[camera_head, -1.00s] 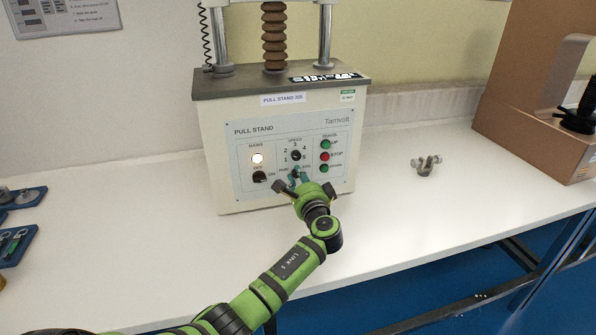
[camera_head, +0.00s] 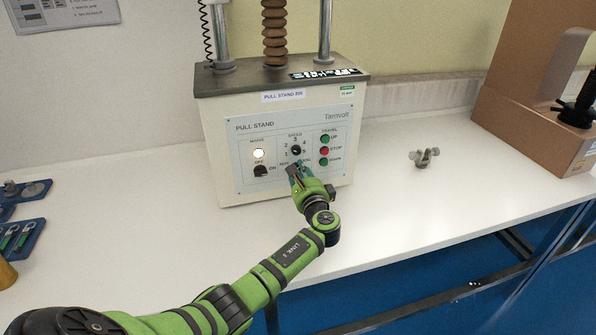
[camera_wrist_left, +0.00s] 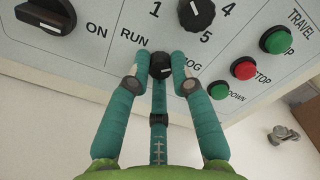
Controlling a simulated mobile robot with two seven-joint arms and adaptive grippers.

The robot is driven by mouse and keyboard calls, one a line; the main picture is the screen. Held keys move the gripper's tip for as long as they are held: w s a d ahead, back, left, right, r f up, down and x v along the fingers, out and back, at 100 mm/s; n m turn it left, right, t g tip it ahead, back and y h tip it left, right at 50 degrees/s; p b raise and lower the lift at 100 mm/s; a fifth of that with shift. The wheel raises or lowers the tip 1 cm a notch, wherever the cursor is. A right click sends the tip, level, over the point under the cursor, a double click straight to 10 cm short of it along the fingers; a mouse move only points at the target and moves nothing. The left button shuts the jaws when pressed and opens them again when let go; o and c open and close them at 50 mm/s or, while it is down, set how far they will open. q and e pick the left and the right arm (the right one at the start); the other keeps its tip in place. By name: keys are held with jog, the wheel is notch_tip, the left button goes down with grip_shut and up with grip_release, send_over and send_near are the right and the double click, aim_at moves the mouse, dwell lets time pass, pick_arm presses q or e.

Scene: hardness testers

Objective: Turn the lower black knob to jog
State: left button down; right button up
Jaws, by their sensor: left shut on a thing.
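The lower black knob (camera_wrist_left: 161,65) sits on the pull stand's panel between the words RUN and JOG, below the speed knob. My left gripper (camera_wrist_left: 162,72) has its teal fingers on both sides of this knob and is shut on it. The knob's white mark is hard to read in the left wrist view. In the head view my left gripper (camera_head: 297,172) reaches the lower middle of the panel and hides the knob. The pull stand (camera_head: 225,150) stands upright on the bench. My right gripper is in neither view.
The speed knob (camera_wrist_left: 196,14) is just above, and the black mains switch (camera_wrist_left: 47,15) is at the left. The green and red travel buttons (camera_wrist_left: 243,68) are at the right. A small metal clamp (camera_head: 425,157) lies on the white bench (camera_head: 400,205), which is clear around it.

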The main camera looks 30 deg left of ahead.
pick_arm(q)
jog(key=shift+w+d+r, duration=0.1)
jog(key=c, duration=1.1)
grip_release()
jog(key=shift+w, duration=0.1)
jog(key=v, duration=1.2)
